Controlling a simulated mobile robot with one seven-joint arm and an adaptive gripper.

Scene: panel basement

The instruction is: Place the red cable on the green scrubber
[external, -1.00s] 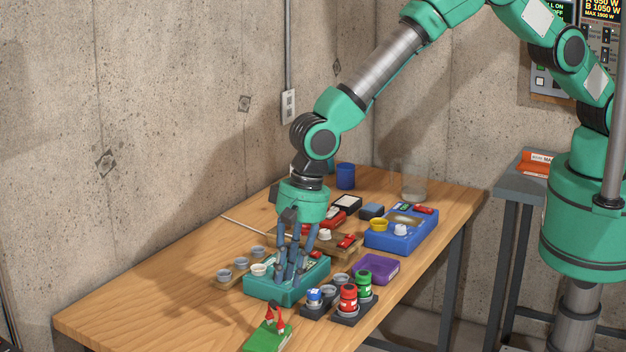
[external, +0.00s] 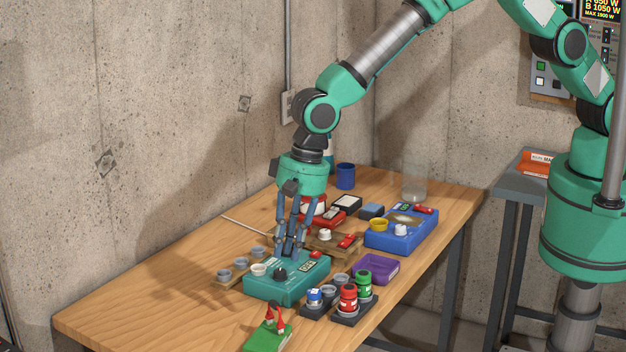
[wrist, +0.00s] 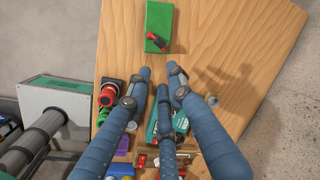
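The green scrubber (external: 262,341) is a green block at the table's front edge; it also shows at the top of the wrist view (wrist: 158,14). The red cable (external: 279,310), with two red ends and a dark loop, rests on top of it, near one end. In the wrist view the red cable (wrist: 156,40) lies over the block's lower part. My gripper (external: 290,255) is above the teal device, apart from scrubber and cable. In the wrist view its blue fingers (wrist: 160,78) are spread, with nothing seen between them.
Below my gripper is the teal device (external: 290,289) with a dark knob (external: 280,274). Red and green jars (external: 348,297) stand in a dark holder right of it. A purple block (external: 376,269) and a blue device (external: 398,238) lie farther back. The table's left front is clear.

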